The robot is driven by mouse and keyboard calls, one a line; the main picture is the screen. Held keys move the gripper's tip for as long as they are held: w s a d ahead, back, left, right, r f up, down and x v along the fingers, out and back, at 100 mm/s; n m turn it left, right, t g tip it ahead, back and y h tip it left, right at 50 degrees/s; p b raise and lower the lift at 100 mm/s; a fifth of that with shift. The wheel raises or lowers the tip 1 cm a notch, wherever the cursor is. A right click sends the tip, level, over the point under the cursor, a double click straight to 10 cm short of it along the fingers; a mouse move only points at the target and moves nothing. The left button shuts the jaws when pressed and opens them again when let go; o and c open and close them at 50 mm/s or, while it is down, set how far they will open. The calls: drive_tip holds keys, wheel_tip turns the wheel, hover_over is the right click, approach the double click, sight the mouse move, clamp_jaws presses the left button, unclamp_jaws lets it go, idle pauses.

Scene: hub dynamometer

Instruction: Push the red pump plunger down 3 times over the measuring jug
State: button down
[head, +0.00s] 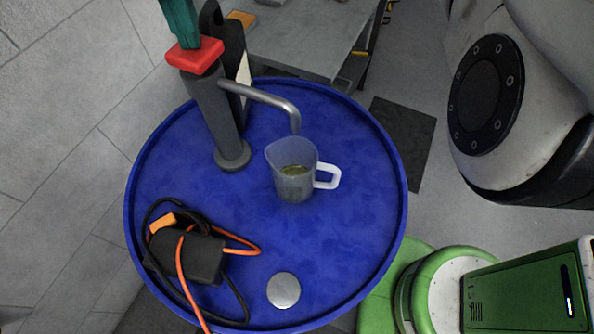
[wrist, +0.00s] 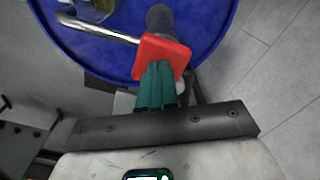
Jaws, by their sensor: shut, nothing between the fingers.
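The red pump plunger (head: 194,56) is a square red block on top of the grey pump body (head: 213,110). It sits close above the body, with little or no gap visible. My gripper (head: 187,42) has teal fingers, shut and empty, with their tips at the top of the plunger. In the wrist view my gripper (wrist: 158,72) also meets the red plunger (wrist: 172,52); firm contact cannot be told. The pump's metal spout (head: 265,97) bends down over the clear measuring jug (head: 298,182). The jug stands upright with some yellowish liquid inside.
The round blue drum top (head: 340,240) carries all this. A black box (head: 200,258) with orange and black cables lies at front left, and a grey disc (head: 283,290) at the front. A dark bottle (head: 233,50) stands behind the pump. A grey bench (head: 300,40) is beyond.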

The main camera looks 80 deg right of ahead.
drive_tip(key=shift+f, duration=0.35)
drive_tip(key=shift+r, duration=0.2)
drive_tip(key=shift+r+p, duration=3.4)
drive_tip(key=shift+p, duration=0.1)
wheel_tip(320, 180, up, 6)
drive_tip(key=p, duration=0.6)
drive_tip(key=shift+s, duration=0.1)
